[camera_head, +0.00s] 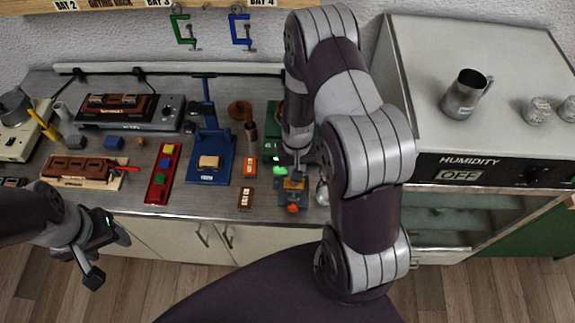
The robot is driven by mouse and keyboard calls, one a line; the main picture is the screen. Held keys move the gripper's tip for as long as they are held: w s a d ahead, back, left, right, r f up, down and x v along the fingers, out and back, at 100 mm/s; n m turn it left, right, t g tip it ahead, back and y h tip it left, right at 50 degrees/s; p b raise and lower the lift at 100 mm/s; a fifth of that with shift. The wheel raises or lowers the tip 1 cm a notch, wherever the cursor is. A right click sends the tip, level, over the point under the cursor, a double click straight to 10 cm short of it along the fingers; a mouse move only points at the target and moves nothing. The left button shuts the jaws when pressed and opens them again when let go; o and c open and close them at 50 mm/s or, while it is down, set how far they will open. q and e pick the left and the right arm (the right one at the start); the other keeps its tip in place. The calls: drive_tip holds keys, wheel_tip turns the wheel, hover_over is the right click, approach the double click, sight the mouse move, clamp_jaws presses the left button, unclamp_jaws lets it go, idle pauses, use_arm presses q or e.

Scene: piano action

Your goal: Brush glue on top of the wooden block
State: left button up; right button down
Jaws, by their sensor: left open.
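A small tan wooden block (209,162) rests on the blue press-like stand (222,160) in the middle of the bench. A brush with a yellow handle (42,124) leans from the pot (14,104) on the cream unit at the far left. My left gripper (108,258) is open and empty, low in front of the bench's left edge and apart from the brush. My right gripper (293,168) points down over a small grey fixture with an orange-brown block (293,186). Its fingertips are too small and partly hidden to tell their state.
The bench (130,195) is crowded. A red tray (163,172) with coloured blocks, a brown wooden piece (76,169) and a dark-topped machine (130,110) stand on the left. The humidity cabinet (432,100) is at right, with a metal jug (466,94) on top.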

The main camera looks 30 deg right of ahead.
drive_tip(key=shift+s+d, duration=0.3)
drive_tip(key=shift+d, duration=0.2)
drive_tip(key=shift+s+d, duration=0.25)
drive_tip(key=shift+d, duration=0.2)
drive_tip(key=w+a, duration=0.1)
drive_tip(key=a, duration=0.1)
drive_tip(key=w+a, duration=0.1)
drive_tip(key=a, duration=0.1)
drive_tip(key=shift+w+a+f, duration=0.1)
drive_tip(key=shift+w, duration=0.1)
drive_tip(key=shift+w, duration=0.1)
drive_tip(key=d, duration=0.2)
drive_tip(key=s+d, duration=0.1)
drive_tip(key=d, duration=0.2)
drive_tip(key=shift+s+r, duration=0.1)
drive_tip(key=shift+r, duration=0.1)
